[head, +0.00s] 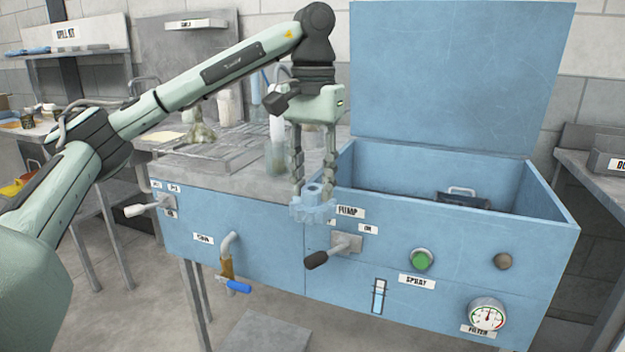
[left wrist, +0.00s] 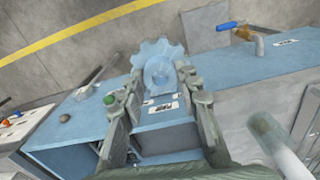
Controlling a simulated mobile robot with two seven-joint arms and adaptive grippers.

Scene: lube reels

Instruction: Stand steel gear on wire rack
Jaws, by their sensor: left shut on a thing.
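My left gripper (head: 313,188) is shut on the steel gear (head: 313,210), which looks pale blue in this light. It holds the gear by its hub, in front of the blue machine's front edge, with the toothed ring below the fingertips. In the left wrist view the gear (left wrist: 158,60) sits between the fingers (left wrist: 160,95), seen against the floor and the blue front. I cannot make out the wire rack in either view. My right gripper is not in view.
An open blue basin (head: 440,237) with a raised lid (head: 455,75) is to the right; a dark handled thing (head: 462,198) lies inside. A grey worktop (head: 190,170) with bottles is to the left. A lever (head: 335,250) and a tap (head: 230,262) stick out in front.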

